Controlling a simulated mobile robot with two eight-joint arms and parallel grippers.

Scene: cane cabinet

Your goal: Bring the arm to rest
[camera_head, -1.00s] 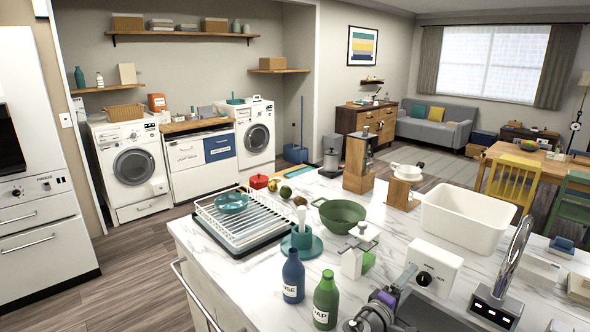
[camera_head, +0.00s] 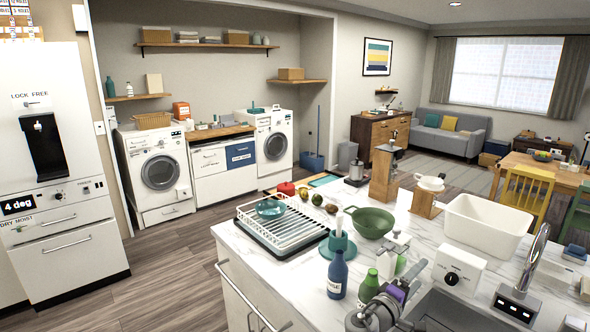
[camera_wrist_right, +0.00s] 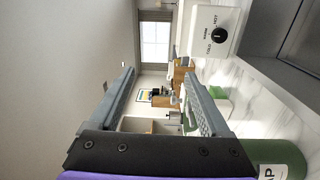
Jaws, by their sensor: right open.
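My right gripper (camera_head: 413,273) shows at the bottom of the head view, with grey fingers and a purple part on my grey arm. It is above the counter's near side, in front of the green bottle (camera_head: 370,285) and the white dispenser (camera_head: 392,247). In the right wrist view its two grey fingers (camera_wrist_right: 158,78) are spread apart with nothing between them. The green bottle (camera_wrist_right: 278,156) also shows close by at the lower right there. My left gripper is not in view.
The marble counter (camera_head: 290,275) holds a dish rack (camera_head: 258,238), blue bottle (camera_head: 337,275), green colander (camera_head: 371,221), white basin (camera_head: 485,226) and white control box (camera_head: 458,270). A sink (camera_head: 440,312) lies at the near edge. The wooden floor (camera_head: 165,275) at left is clear.

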